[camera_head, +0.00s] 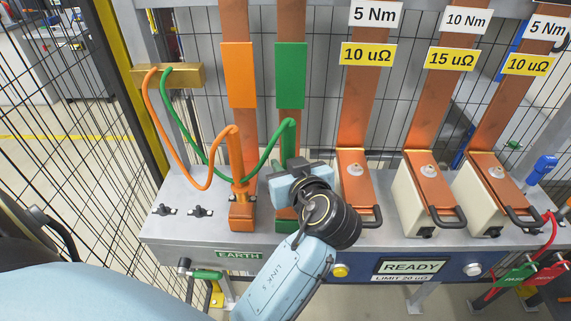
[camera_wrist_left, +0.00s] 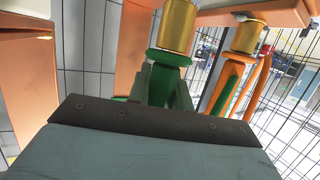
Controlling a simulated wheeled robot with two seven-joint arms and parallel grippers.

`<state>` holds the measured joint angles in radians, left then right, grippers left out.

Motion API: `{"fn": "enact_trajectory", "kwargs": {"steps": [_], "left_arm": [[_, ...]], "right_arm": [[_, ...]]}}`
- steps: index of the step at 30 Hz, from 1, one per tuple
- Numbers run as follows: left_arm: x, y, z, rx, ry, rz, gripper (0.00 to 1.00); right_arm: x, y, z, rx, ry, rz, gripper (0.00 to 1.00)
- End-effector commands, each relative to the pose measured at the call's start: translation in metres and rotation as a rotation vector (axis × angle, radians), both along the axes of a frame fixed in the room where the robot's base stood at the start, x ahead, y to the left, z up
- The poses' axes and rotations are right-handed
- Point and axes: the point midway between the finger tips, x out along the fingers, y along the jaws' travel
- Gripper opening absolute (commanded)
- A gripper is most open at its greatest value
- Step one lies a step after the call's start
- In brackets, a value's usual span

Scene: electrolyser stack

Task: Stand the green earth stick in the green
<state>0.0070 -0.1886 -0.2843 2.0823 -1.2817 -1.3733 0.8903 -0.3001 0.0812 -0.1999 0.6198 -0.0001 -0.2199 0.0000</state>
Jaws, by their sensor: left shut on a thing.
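My left gripper (camera_head: 290,173) is shut on the green earth stick (camera_head: 289,146) at the foot of the green-marked copper bar (camera_head: 291,75). The stick looks upright, with a green cable at its top. In the left wrist view the green stick (camera_wrist_left: 172,58) shows between the fingers, with a gold collar (camera_wrist_left: 178,24) close to copper. My gripper hides its lower end in the head view, so I cannot tell whether it is seated. The orange stick (camera_head: 239,170) stands at the orange-marked bar (camera_head: 238,75) to the left. My right gripper is not in view.
Green and orange cables loop from a brass block (camera_head: 167,76) at the left. Two black fittings (camera_head: 181,211) sit on the grey bench top. Copper links with black handles (camera_head: 523,217) stand to the right. A READY display (camera_head: 411,266) is on the front.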

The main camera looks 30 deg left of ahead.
Motion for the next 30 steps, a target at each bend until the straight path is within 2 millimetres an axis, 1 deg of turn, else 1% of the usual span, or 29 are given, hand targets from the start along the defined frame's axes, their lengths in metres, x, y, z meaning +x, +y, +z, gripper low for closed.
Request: {"fn": "enact_trajectory", "kwargs": {"steps": [17,22,23,28,30], "left_arm": [[0.000,0.000,-0.015,-0.001,-0.001,0.000,0.00],[0.000,0.000,-0.015,-0.001,-0.001,0.000,0.00],[0.000,0.000,-0.015,-0.001,-0.001,0.000,0.23],[0.000,0.000,-0.015,-0.001,-0.001,0.000,0.46],[0.000,0.000,-0.015,0.000,0.000,0.000,0.46]], "right_arm": [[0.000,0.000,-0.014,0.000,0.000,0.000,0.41],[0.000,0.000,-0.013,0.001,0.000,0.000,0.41],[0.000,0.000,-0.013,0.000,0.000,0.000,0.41],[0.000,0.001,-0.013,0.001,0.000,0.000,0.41],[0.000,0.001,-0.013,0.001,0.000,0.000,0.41]]}}
